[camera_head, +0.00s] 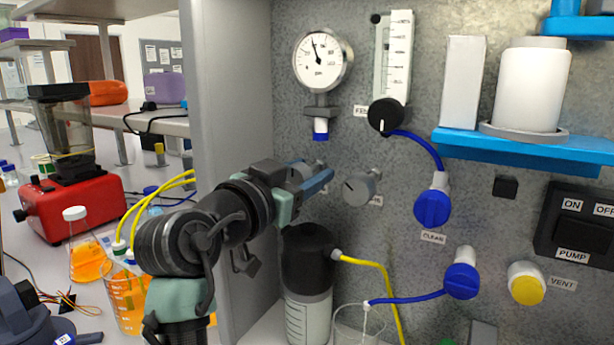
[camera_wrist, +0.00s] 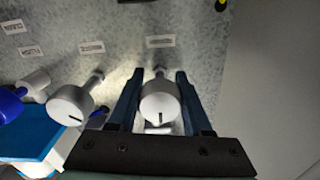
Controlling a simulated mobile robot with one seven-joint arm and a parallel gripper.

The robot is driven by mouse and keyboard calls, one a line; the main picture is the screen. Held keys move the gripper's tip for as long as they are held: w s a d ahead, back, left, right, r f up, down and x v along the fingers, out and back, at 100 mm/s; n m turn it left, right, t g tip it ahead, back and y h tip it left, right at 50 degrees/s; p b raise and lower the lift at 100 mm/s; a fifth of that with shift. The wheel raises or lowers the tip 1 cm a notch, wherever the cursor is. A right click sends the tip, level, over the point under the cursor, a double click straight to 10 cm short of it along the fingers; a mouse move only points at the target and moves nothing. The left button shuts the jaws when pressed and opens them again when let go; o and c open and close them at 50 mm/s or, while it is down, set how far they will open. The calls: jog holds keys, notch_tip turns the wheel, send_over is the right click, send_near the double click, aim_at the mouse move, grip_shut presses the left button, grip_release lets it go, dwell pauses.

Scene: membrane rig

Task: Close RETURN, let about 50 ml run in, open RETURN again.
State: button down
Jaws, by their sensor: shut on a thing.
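My gripper (camera_head: 322,176) is at the panel below the gauge, its fingers around a grey knob, which is mostly hidden in the head view. In the wrist view my gripper (camera_wrist: 158,80) has one finger on each side of this round knob (camera_wrist: 160,101), and its dark pointer line runs up and down the picture. A label (camera_wrist: 160,41) sits by it, too small to read, so I cannot confirm it says RETURN. A second grey knob (camera_head: 360,188) is to the right, apart from the fingers. A graduated vessel with a black top (camera_head: 307,300) and a clear beaker (camera_head: 358,325) stand below.
A pressure gauge (camera_head: 322,60) and a flow meter (camera_head: 393,60) are above. Blue valve knobs (camera_head: 432,207) and a yellow VENT knob (camera_head: 527,284) are right. A blue shelf (camera_head: 590,150) juts out. Yellow tubing and glassware stand left of the side wall.

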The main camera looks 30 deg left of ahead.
dwell(0.3)
jog(key=shift+c, duration=1.7)
grip_release()
jog(key=s+b, duration=0.1)
jog(key=s, duration=1.2)
jog(key=shift+d, duration=0.35)
